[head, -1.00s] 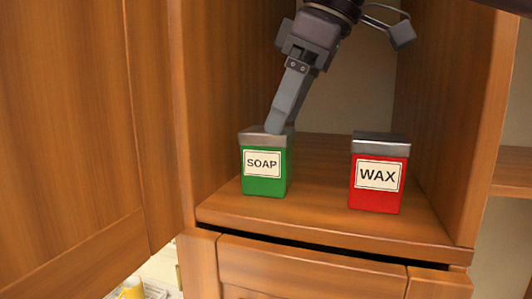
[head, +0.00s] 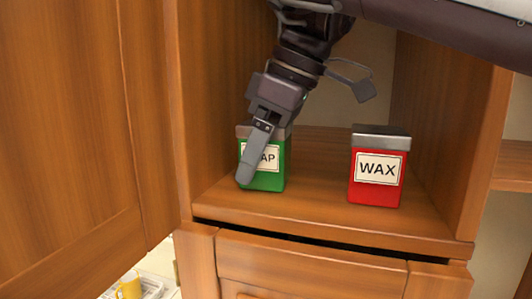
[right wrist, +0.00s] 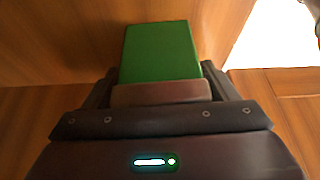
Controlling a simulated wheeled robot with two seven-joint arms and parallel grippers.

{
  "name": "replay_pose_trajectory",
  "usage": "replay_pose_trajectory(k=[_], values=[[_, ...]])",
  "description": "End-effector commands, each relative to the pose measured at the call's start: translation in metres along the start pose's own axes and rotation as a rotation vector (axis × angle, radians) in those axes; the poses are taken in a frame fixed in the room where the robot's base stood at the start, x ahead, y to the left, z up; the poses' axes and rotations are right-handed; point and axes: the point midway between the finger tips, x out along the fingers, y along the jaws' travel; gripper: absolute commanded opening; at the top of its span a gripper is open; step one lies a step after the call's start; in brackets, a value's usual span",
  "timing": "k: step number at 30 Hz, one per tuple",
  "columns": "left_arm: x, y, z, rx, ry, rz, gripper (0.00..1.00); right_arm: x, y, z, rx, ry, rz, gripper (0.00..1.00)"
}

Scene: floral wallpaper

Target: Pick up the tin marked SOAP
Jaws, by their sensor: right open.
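The green SOAP tin (head: 270,178) stands upright on the cabinet shelf, with a grey lid. The first letters of its label are hidden behind a finger of my right gripper (head: 257,160). That finger reaches down in front of the tin's left part; the other finger is hidden. In the right wrist view the tin (right wrist: 160,52) lies between the two fingers of my open right gripper (right wrist: 160,82), its lid end nearest the palm. I cannot tell whether the fingers touch it. My left gripper is not in view.
A red WAX tin (head: 376,178) with a grey lid stands to the right on the same shelf (head: 315,213), with a clear gap between the tins. Cabinet side walls bound the shelf. A wooden door (head: 70,130) is at left. A yellow object (head: 129,287) shows low down.

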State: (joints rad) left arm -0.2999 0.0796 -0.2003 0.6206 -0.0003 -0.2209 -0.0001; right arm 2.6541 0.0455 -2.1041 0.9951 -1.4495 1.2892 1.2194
Motion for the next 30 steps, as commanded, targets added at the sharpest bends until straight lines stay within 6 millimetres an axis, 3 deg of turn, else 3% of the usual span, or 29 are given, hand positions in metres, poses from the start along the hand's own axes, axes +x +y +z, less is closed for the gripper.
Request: replay_pose_trajectory(k=[4, 17, 30], values=[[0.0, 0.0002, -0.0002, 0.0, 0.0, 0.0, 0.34, -0.0002, 0.0, 0.0, 0.0, 0.0, 0.0, 0.8], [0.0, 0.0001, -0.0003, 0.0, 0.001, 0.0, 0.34, -0.0003, 0.0, -0.0001, 0.0, 0.0, 0.0, 0.25], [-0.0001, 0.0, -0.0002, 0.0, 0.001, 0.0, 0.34, -0.0043, 0.0006, -0.0022, 0.001, 0.0, 0.0, 0.25]])
